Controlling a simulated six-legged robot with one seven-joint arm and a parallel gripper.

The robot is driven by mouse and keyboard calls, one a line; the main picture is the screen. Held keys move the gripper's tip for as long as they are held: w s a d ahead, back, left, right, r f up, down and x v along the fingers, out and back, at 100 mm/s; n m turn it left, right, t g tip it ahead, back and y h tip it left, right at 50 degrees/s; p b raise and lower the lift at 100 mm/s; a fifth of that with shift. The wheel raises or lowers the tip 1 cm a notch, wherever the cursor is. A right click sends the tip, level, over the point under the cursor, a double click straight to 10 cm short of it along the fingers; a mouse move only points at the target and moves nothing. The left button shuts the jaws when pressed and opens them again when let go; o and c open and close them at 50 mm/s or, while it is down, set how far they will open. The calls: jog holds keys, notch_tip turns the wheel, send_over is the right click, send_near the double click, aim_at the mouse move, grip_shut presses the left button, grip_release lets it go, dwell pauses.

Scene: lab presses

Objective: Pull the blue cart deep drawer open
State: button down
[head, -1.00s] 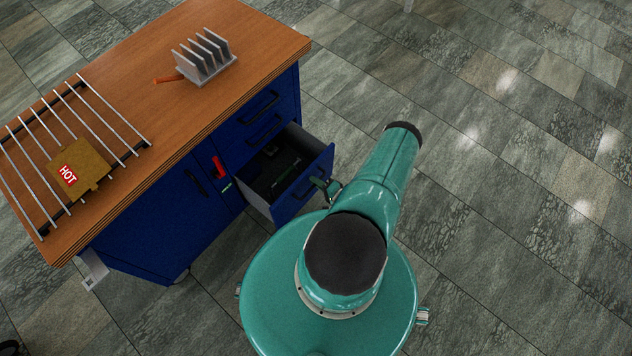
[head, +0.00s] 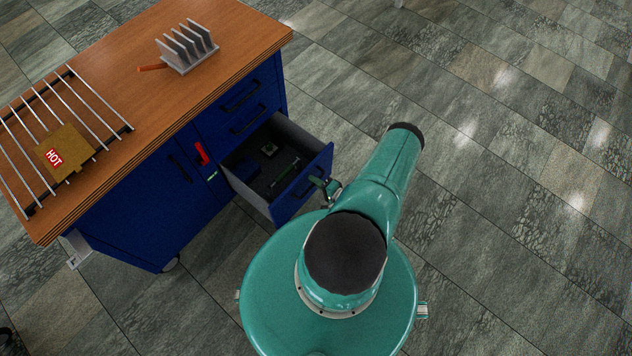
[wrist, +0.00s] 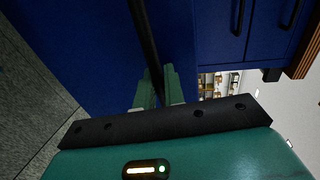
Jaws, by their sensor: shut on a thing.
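The blue cart (head: 140,205) has a wooden top and stands at the left in the head view. Its deep drawer (head: 303,188) is the lowest on the right side and is pulled well out, with its dark inside showing. Small items lie in it, among them a green-and-grey tool (head: 284,172). My gripper (head: 326,186) is at the drawer front, partly hidden by my arm. In the wrist view my gripper's green fingers (wrist: 158,88) are shut around the dark bar handle (wrist: 143,35) against the blue front.
Two shut drawers (head: 240,105) sit above the deep drawer. A red handle (head: 201,153) is on the cart front. On the top are a metal rack (head: 187,50) and a wire grid (head: 100,105) with a "HOT" board (head: 72,140). The tiled floor (head: 500,200) is clear at right.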

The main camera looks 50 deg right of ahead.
jog(key=shift+s, duration=0.1)
dwell(0.3)
jog(key=c, duration=1.6)
grip_release()
jog(key=v, duration=1.3)
jog(key=shift+s+a, duration=0.1)
jog(key=shift+s, duration=0.25)
